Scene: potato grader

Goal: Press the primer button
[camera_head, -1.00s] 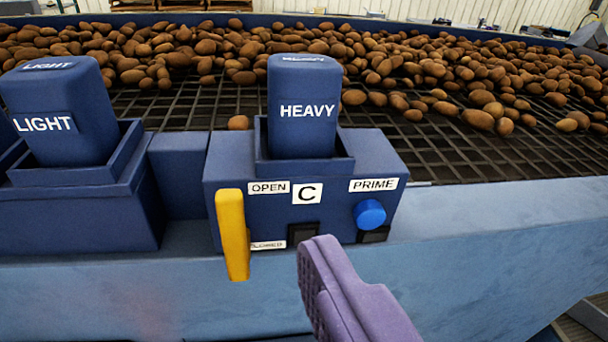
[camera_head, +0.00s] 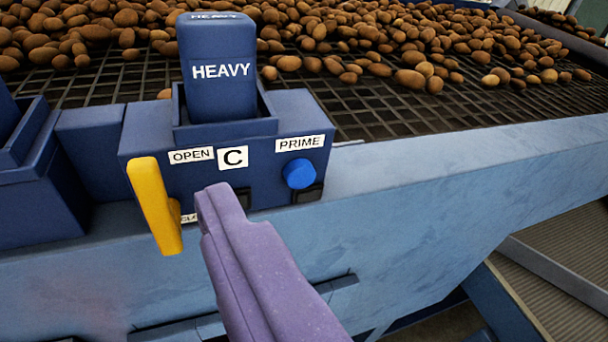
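The primer button (camera_head: 299,174) is a round blue knob under the white PRIME label (camera_head: 300,143). It sits on the right of the front of the dark blue box (camera_head: 145,137) marked C. My gripper (camera_head: 222,203) is the purple shape that reaches up from the bottom of the picture. Its tip is in front of the box, left of and a little below the button, and apart from it in the picture. Its fingers look together, with no gap visible and nothing seen held. How far the tip is from the box cannot be told.
A yellow lever (camera_head: 154,205) hangs on the box's left, between OPEN and a partly hidden label. A blue HEAVY block (camera_head: 217,75) stands in the box's top. Potatoes (camera_head: 420,45) lie on a dark grid behind. A blue beam (camera_head: 440,175) runs below.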

